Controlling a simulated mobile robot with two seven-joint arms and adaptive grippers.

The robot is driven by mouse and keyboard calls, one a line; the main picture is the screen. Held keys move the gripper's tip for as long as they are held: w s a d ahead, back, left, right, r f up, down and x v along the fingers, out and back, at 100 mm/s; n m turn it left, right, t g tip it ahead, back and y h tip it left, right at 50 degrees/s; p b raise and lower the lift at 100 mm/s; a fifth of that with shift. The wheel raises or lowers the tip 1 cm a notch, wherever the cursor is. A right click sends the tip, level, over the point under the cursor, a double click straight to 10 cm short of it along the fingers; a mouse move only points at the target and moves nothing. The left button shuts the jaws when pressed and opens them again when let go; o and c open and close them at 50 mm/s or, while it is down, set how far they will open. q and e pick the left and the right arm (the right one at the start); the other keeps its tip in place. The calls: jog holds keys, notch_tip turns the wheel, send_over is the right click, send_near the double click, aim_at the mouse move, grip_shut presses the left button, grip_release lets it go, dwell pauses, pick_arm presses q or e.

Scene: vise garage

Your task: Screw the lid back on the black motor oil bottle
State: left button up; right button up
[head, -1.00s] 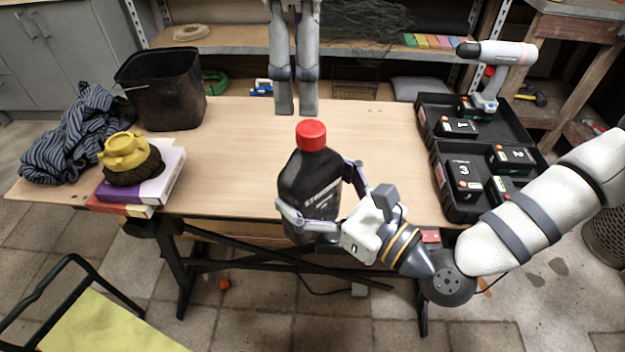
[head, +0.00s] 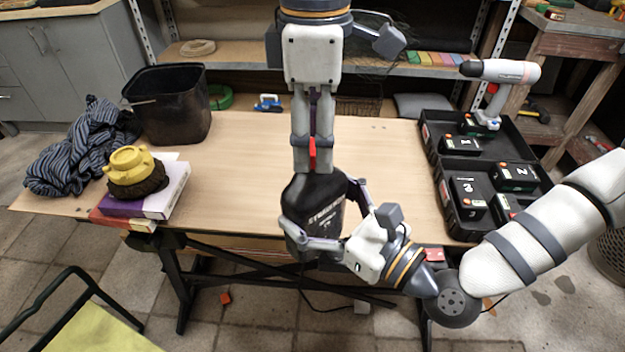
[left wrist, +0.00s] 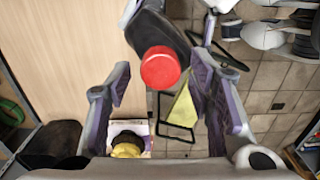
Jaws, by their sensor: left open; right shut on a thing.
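The black motor oil bottle (head: 318,205) stands roughly upright at the table's front edge, and its dark shoulder also shows in the left wrist view (left wrist: 158,34). The red lid (head: 312,150) is at the bottle's top; the left wrist view shows it as a round red disc (left wrist: 161,69). My right gripper (head: 328,216) is shut on the bottle's body from the right. My left gripper (head: 313,168) points down over the bottle, open, with its fingers on either side of the lid. In the left wrist view there is space between the lid and both fingers. The lid's threads are hidden.
A black bin (head: 168,112), striped cloth (head: 82,150) and a yellow-topped brush (head: 134,172) on books (head: 160,195) occupy the table's left. An open black case (head: 447,190) with battery packs and a drill (head: 498,82) is at right. Bare wood lies between.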

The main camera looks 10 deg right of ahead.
pick_arm(q)
jog(key=shift+f, duration=0.45)
jog(key=shift+c, duration=0.3)
